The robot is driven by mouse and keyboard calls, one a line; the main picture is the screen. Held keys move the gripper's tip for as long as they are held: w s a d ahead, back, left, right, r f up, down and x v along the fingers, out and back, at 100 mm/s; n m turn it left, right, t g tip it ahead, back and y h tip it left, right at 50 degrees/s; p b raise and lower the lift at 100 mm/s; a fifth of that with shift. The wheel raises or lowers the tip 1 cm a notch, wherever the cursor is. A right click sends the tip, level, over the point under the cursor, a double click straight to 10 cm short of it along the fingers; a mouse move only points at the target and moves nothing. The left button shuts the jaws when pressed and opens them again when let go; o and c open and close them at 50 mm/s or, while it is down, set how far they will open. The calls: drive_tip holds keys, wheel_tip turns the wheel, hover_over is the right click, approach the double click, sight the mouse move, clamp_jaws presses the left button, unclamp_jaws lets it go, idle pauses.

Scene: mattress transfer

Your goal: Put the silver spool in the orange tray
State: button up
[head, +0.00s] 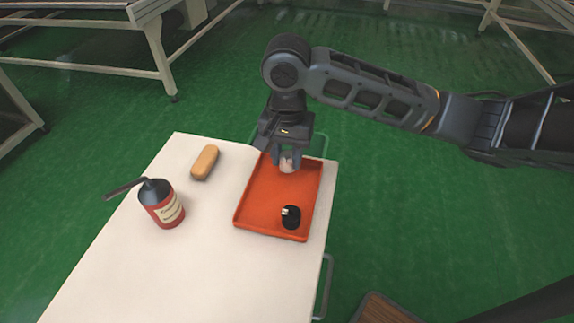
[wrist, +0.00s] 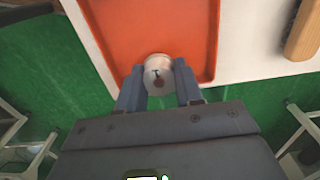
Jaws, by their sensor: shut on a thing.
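My gripper (head: 287,158) is over the far end of the orange tray (head: 262,212), with its fingers on both sides of the silver spool (head: 288,165). The spool is small, pale and round. In the wrist view the spool (wrist: 158,75) sits between the two fingertips (wrist: 159,88), at the near edge of the orange tray (wrist: 150,28). My gripper is shut on it. I cannot tell whether the spool touches the tray floor or hangs just above it. The gripper hides part of the tray's far edge.
A black round object (head: 291,217) stands in the tray's near right part. The tray's middle is clear.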

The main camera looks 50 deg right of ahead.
sight(287, 178)
wheel_tip(287, 178, down, 4)
drive_tip(key=shift+r, duration=0.25)
drive_tip(key=o, duration=1.1)
drive_tip(key=shift+o, duration=0.2)
drive_tip(key=shift+r, duration=0.15)
wheel_tip(287, 178, up, 12)
drive_tip(key=p, duration=0.1)
